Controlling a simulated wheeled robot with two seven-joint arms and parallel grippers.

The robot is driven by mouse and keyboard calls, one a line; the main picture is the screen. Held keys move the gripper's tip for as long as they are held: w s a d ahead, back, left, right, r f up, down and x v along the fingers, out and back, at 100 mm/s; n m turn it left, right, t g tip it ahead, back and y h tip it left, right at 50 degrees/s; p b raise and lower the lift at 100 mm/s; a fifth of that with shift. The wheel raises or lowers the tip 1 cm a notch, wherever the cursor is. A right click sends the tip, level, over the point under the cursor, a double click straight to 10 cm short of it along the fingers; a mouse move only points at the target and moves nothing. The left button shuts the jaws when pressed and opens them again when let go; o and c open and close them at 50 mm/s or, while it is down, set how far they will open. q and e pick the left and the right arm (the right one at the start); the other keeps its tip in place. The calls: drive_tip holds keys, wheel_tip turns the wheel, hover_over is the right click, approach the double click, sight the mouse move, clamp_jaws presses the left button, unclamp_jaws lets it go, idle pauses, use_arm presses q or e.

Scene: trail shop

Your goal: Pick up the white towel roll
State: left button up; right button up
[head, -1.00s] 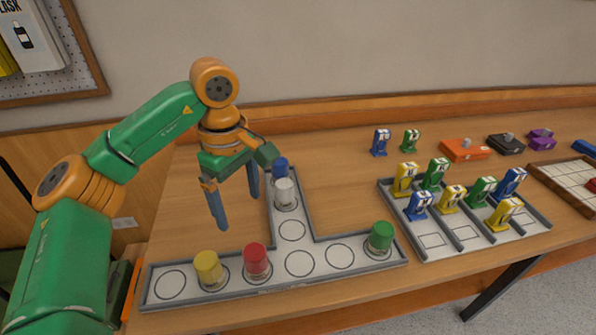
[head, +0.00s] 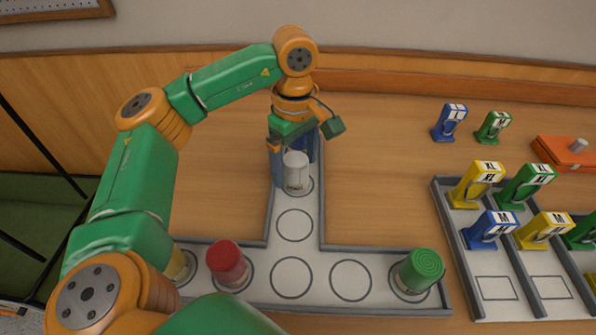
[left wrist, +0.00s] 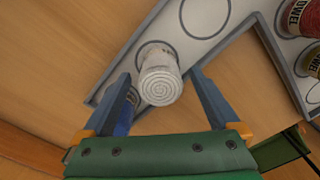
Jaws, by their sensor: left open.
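In the left wrist view one finger is on each side of the roll, with gaps showing. A blue roll (left wrist: 126,118) stands beside the white one, partly hidden by a finger. My right gripper is not in view.
A red roll (head: 227,263) and a green roll (head: 420,270) stand on the tray's crossbar, and a yellow roll (head: 178,264) is mostly hidden by my arm. A divided tray (head: 495,288) with coloured tagged items stands to the right. Bare table lies between the trays.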

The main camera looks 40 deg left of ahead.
sight(295, 173)
use_arm(q)
wheel_tip(295, 173, down, 3)
drive_tip(key=shift+f, duration=0.1)
clamp_jaws()
idle(0.3)
